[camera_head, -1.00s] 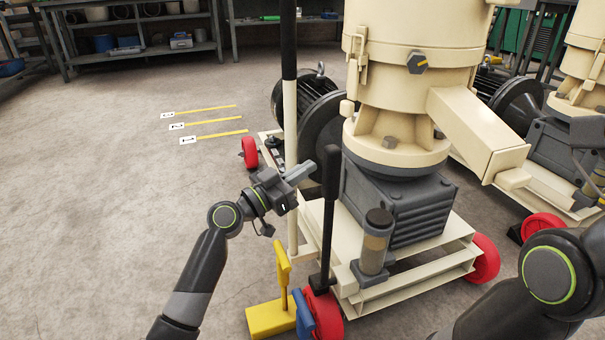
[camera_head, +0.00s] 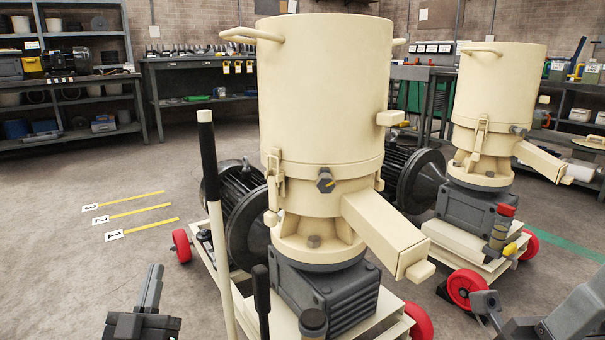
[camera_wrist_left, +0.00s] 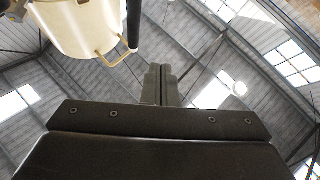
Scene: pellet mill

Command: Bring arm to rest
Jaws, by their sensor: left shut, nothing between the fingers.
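My left gripper (camera_head: 151,287) is at the bottom left of the head view, pointing up, with its fingers together and nothing between them. Its closed fingers also show in the left wrist view (camera_wrist_left: 160,85), pointing up toward the roof. It is apart from the cream pellet mill (camera_head: 322,90), left of its pole with a black grip (camera_head: 207,155). Part of my right arm (camera_head: 575,315) shows at the lower right edge. A grey part at its end (camera_head: 485,303) seems to be my right gripper; its jaws cannot be made out.
The near mill on its red-wheeled cart fills the middle. A second mill (camera_head: 500,90) stands behind it on the right. Numbered yellow floor strips (camera_head: 140,211) lie at left, with open floor around them. Benches (camera_head: 195,75) and shelves (camera_head: 70,95) line the back wall.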

